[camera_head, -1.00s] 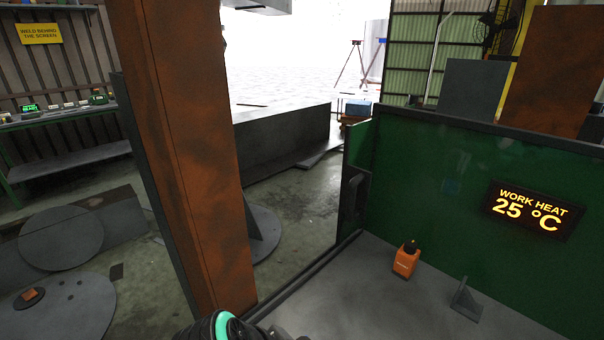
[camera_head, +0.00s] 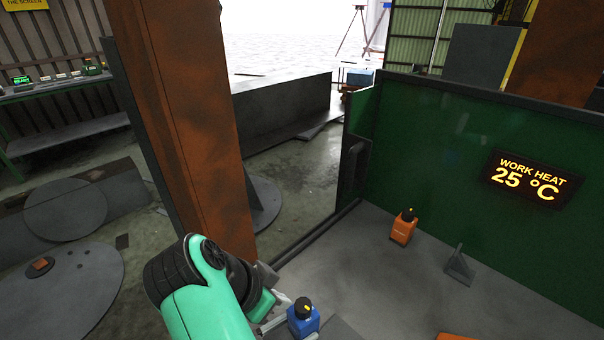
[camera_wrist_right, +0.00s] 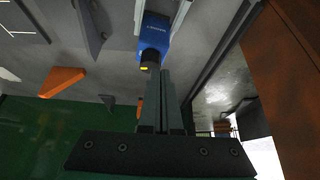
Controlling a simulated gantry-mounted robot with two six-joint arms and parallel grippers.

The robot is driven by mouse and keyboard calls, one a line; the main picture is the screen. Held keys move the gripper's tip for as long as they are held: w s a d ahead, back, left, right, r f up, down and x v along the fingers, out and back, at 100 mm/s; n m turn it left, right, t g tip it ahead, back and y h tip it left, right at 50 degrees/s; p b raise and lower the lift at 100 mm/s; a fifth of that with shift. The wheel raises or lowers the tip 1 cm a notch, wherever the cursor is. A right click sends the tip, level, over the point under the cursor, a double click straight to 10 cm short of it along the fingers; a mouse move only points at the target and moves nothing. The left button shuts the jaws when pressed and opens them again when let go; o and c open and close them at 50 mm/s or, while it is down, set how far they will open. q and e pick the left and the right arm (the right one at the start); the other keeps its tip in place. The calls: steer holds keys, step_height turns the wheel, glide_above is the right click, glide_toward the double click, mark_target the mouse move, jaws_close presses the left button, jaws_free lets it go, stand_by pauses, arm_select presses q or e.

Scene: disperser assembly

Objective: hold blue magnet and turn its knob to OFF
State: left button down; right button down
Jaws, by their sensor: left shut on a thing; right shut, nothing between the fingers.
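The blue magnet (camera_head: 301,325) is at the bottom of the head view, with its black knob (camera_head: 303,305) on top. My left gripper (camera_head: 290,322) is shut on the blue magnet. In the right wrist view the blue magnet (camera_wrist_right: 156,29) sits between the left gripper's two light fingers. Its knob (camera_wrist_right: 150,56) points toward my right gripper and has a yellow mark. My right gripper (camera_wrist_right: 164,74) is shut and empty, its fingertips close to the knob. I cannot tell whether they touch it. The right gripper does not show clearly in the head view.
An orange magnet (camera_head: 403,228) with a black knob and a grey angled bracket (camera_head: 459,267) stand on the grey table (camera_head: 400,285). A green screen (camera_head: 440,150) with a heat display (camera_head: 525,179) closes the far side. A rusty orange column (camera_head: 195,130) rises at the left.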

mark_target(303, 319)
steer(key=shift+f, duration=2)
steer(key=shift+w+d, duration=0.15)
steer(key=shift+d, duration=0.2)
steer(key=shift+d, duration=0.1)
steer(key=shift+s+d, duration=0.45)
steer(key=shift+s, duration=0.15)
steer(key=shift+s+d, duration=0.15)
steer(key=shift+d, duration=0.2)
step_height(303, 319, up, 7)
steer(key=w+a, duration=0.1)
steer(key=a, duration=0.1)
steer(key=shift+w+a+f, duration=0.1)
steer(key=shift+a+f, duration=0.05)
steer(key=shift+f, duration=1.6)
steer(key=shift+a+f, duration=0.1)
steer(key=shift+f, duration=1.65)
